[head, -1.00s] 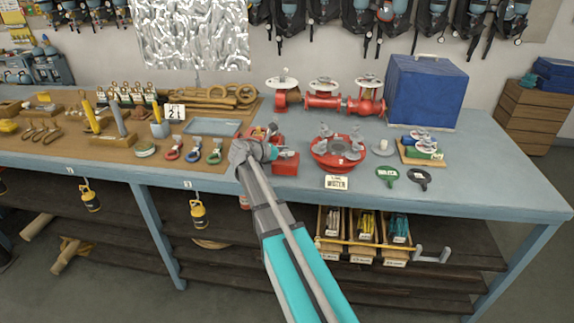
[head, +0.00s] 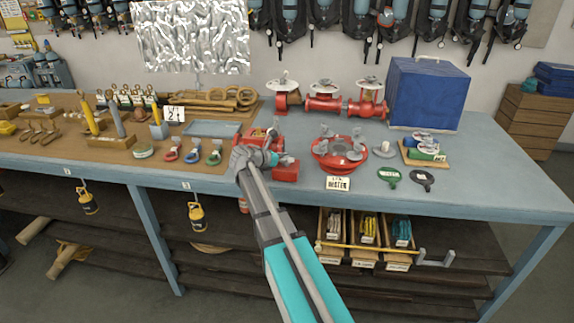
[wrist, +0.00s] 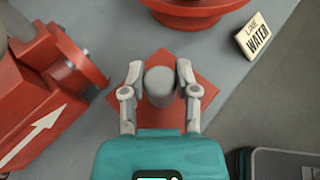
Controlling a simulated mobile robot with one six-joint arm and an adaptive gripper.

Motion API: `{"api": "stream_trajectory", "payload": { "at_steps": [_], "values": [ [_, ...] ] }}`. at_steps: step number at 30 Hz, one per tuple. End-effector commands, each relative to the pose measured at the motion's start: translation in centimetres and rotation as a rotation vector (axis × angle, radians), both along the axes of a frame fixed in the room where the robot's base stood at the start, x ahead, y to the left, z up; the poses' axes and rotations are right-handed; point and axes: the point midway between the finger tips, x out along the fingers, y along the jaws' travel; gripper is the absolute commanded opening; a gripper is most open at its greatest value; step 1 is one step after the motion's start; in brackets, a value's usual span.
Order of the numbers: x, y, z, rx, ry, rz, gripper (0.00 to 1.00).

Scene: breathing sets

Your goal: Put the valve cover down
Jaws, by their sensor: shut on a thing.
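The valve cover is a red square plate with a grey round knob (wrist: 160,84) on top. In the head view its red plate (head: 286,171) shows to the right of my gripper, partly hidden by my arm. My gripper (wrist: 160,88) is shut on the grey knob, one finger on each side. The plate is level over the grey-blue bench top; I cannot tell whether it touches it. The red valve body (wrist: 40,85) with a white arrow lies just to the left of the plate, a small gap apart.
A red round flange (head: 340,155) stands to the right, with a "LINE WATER" sign (head: 338,184) in front, close to the bench's front edge. Bare bench (head: 480,180) is at the right.

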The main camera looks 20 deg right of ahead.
Motion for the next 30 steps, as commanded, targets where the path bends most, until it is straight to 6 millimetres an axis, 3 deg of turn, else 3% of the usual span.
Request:
{"api": "stream_trajectory", "payload": {
  "at_steps": [3,20,21,25,30],
  "values": [
    [0.00,-0.03,-0.87,-0.001,0.000,0.000,0.00],
    [-0.02,-0.08,-1.31,-0.001,0.000,-0.001,0.00],
    [-0.02,-0.08,-1.19,0.000,0.000,-0.001,0.47],
    [-0.02,-0.09,-1.17,0.000,0.000,-0.001,0.71],
    [-0.02,-0.10,-1.17,0.000,-0.001,-0.001,0.74]
  ]
}}
